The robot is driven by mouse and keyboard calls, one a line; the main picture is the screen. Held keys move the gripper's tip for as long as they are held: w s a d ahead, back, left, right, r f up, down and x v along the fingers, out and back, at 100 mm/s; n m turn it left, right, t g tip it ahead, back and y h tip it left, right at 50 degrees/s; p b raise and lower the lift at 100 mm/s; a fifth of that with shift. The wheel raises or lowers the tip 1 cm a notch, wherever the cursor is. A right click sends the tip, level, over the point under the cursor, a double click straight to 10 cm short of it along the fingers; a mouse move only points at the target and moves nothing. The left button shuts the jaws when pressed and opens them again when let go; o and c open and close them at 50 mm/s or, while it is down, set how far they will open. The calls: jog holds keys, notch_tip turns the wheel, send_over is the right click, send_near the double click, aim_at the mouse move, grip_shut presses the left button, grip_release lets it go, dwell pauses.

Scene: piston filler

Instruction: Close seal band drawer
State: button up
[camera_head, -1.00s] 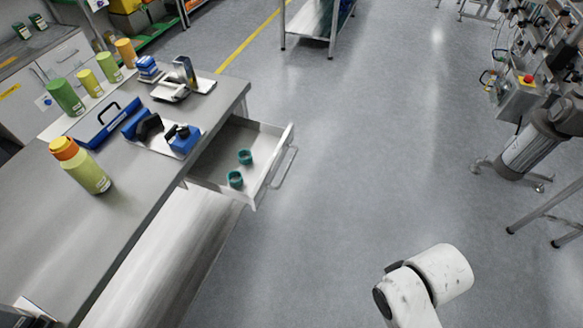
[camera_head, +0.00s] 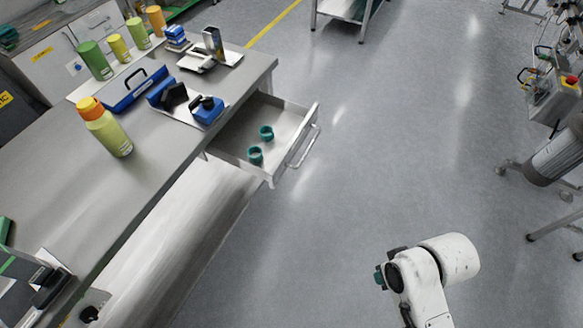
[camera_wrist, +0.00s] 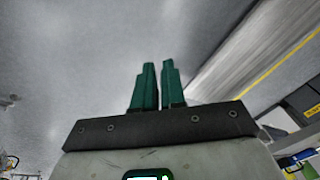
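The seal band drawer (camera_head: 228,158) stands pulled out from the right side of the workbench, with its interior showing. Its bar handle (camera_head: 304,147) is on the front panel, facing right. Two teal seal bands (camera_head: 266,132) (camera_head: 255,155) lie inside it. My gripper shows in the wrist view as two green fingers (camera_wrist: 159,85) with a narrow empty gap between them, over grey floor. In the head view only a small green part of it (camera_head: 379,276) shows beside my white arm, low and right of the drawer, well apart from the handle.
The workbench (camera_head: 150,180) carries a yellow-green bottle (camera_head: 107,130), a blue tray (camera_head: 135,90), blue tools and several canisters. A machine (camera_head: 555,95) stands at the right, and a metal table (camera_head: 345,12) at the back. The floor between bench and machine is clear.

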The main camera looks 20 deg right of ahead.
jog(key=w+a+f+y+b, duration=0.1)
jog(key=w+f, duration=0.1)
jog(key=w+f+t+y+b, duration=0.1)
jog(key=w+f, duration=0.1)
jog(key=w+a+f+m+y+b, duration=0.1)
jog(key=w+f, duration=0.1)
jog(key=f, duration=0.1)
jog(key=shift+w+a+f+b, duration=0.1)
jog(key=shift+a+b, duration=0.2)
grip_shut()
jog(key=m+t+y+b, duration=0.7)
jog(key=t+y+b, duration=0.1)
jog(key=t+b, duration=0.15)
send_near(279, 174)
jog(key=shift+t, duration=0.45)
jog(key=x, duration=0.2)
jog(key=p+x, duration=0.1)
jog(key=x, duration=0.4)
jog(key=shift+f, duration=0.3)
jog(key=shift+a, duration=0.1)
jog(key=b+x, duration=1.4)
jog(key=x, duration=0.8)
jog(key=shift+a, duration=0.4)
jog(key=shift+w+a+r+b, duration=0.15)
jog(key=shift+w+a+b, duration=0.1)
jog(key=shift+w+b, duration=0.15)
jog(key=shift+r, duration=0.25)
